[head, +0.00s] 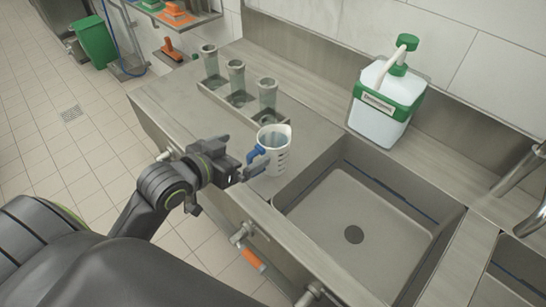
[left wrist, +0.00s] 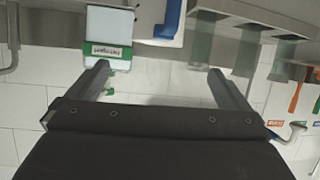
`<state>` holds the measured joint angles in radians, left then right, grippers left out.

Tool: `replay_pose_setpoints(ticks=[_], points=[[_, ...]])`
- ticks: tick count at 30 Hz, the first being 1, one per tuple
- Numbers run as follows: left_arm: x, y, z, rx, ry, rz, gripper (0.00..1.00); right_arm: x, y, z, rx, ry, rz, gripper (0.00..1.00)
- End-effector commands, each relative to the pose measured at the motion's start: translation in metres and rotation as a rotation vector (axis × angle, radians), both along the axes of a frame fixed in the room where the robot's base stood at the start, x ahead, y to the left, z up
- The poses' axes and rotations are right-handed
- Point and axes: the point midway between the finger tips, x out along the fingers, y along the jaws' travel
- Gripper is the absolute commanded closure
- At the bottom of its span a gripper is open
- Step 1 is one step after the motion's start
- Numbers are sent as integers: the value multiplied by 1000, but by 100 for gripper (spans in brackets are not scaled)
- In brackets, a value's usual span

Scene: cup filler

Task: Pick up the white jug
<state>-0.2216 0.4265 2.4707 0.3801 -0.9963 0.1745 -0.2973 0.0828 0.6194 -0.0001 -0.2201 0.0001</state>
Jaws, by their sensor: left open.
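The white jug (head: 277,160) stands upright on the steel counter, just left of the sink, with its blue handle (head: 256,154) toward the left. My left gripper (head: 248,170) is at the handle side of the jug, close to the handle. In the left wrist view, which is upside down, my left gripper (left wrist: 158,75) shows two spread fingers with nothing between them. The blue handle (left wrist: 169,20) shows at the top edge there, beyond the fingers; most of the jug is cut off. I cannot tell whether a finger touches the handle. My right gripper is not in view.
Behind the jug, a steel rack (head: 240,98) holds clear cups. A detergent canister (head: 386,101) with a green pump stands behind the sink (head: 345,225). Taps with an orange-handled valve (head: 253,260) are on the counter's front. The counter left of the jug is clear.

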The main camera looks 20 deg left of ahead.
Motion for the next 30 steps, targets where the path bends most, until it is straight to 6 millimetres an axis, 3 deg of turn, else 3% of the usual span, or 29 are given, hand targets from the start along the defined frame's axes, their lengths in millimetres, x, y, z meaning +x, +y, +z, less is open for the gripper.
replay_pose_setpoints(ticks=[6,30], points=[[37,-9,-13,-5,1,0,0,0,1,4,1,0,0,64],[96,-27,-42,0,0,0,0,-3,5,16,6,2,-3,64]])
